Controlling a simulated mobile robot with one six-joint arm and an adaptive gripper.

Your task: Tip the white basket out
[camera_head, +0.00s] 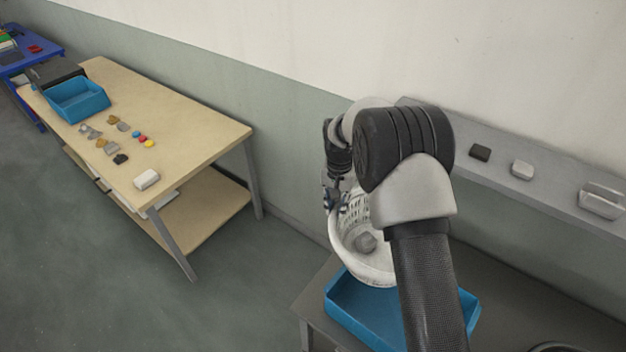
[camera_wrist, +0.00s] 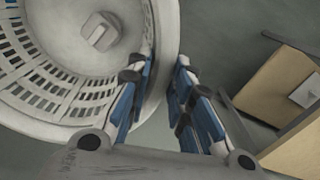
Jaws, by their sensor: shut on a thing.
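The white basket (camera_head: 347,243) hangs tilted, its open mouth towards the head camera, just above a blue tray (camera_head: 366,316). A grey lump (camera_head: 365,242) lies inside it. In the wrist view the basket (camera_wrist: 66,65) shows its slotted wall, with a pale grey block-like thing (camera_wrist: 99,31) inside. My gripper (camera_head: 335,203) is shut on the basket's rim at its left side; in the wrist view the two blue-padded fingers (camera_wrist: 165,88) stand on either side of the rim. My arm hides the basket's right side and part of the tray.
The blue tray rests on a dark table (camera_head: 500,310). A grey wall ledge (camera_head: 560,186) behind holds a dark block (camera_head: 480,152) and pale blocks (camera_head: 522,169). A wooden table (camera_head: 185,125) at left bears another blue tray (camera_head: 78,100) and several small parts. Open floor lies between.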

